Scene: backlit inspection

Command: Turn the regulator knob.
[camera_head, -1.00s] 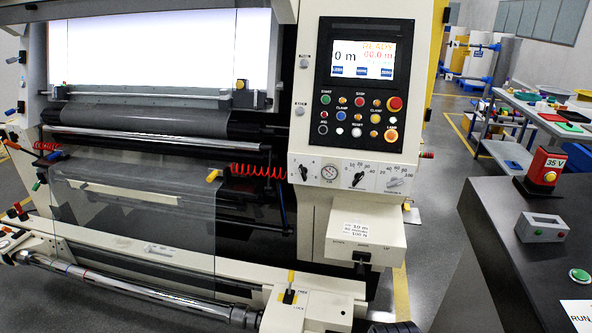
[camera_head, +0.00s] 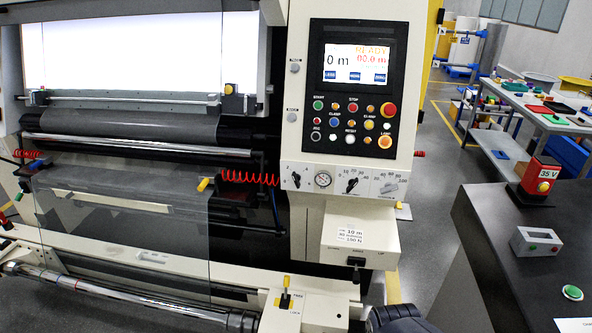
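A white control panel on the machine has a lower strip with a small round gauge (camera_head: 323,180) and several knobs. A black knob (camera_head: 296,180) is left of the gauge. A second black knob (camera_head: 352,186) with a numbered scale is right of it. A grey knob (camera_head: 389,188) with another scale is at the strip's right end. I cannot tell from the lettering which one is the regulator knob. My gripper is not in view. A dark rounded shape at the bottom edge may be part of my arm.
Above the knobs are a lit screen (camera_head: 357,63) and several coloured buttons. A white box (camera_head: 345,242) juts out below the panel.

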